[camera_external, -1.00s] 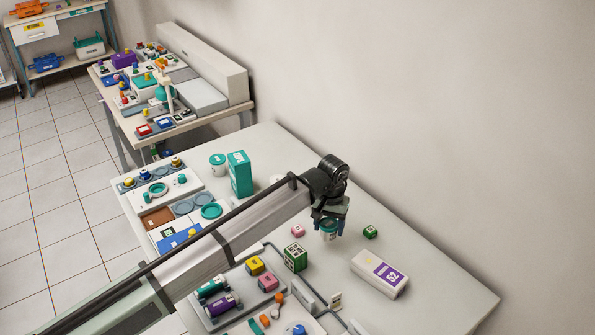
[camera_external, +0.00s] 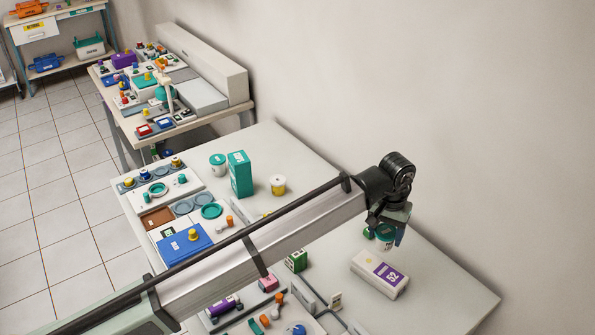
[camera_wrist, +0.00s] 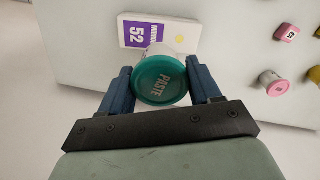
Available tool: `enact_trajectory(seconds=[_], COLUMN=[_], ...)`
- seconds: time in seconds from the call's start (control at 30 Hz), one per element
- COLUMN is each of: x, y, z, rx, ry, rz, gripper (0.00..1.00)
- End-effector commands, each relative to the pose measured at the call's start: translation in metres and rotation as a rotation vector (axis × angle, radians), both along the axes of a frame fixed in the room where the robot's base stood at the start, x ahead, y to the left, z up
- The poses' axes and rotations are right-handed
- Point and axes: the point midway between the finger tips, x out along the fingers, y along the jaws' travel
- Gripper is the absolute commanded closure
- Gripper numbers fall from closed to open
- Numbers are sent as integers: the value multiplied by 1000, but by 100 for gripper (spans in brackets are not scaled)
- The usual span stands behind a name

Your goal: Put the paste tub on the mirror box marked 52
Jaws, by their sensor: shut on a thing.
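The paste tub (camera_wrist: 160,82) is white with a teal lid reading PASTE. My gripper (camera_wrist: 160,85) is shut on it, one blue finger on each side. In the external view my gripper (camera_external: 387,232) holds the tub, its teal lid (camera_external: 384,231) partly showing, in the air just behind the mirror box. The mirror box marked 52 (camera_external: 378,274) is a white box with a purple label, lying flat on the table. It also shows in the wrist view (camera_wrist: 136,33), beyond the tub and partly covered by it. The top of the box is otherwise bare.
A green cube (camera_external: 368,233) sits close beside my gripper. A teal carton (camera_external: 240,174), a white tub with a teal lid (camera_external: 217,164) and a yellow-lidded tub (camera_external: 278,185) stand further left. The table right of the box is clear.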

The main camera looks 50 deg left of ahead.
Motion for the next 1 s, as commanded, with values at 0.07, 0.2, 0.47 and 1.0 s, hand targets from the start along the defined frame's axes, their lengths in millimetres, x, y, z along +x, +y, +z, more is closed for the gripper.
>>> enact_trajectory(seconds=[0.07, 0.2, 0.47, 1.0], x=[12, 8, 6, 6], y=[-3, -2, -1, -1], z=[8, 6, -9, -72], rx=[1, 2, 3, 3], ry=[8, 25, 30, 29], rz=[39, 108, 151, 150], gripper=[68, 68, 69, 69])
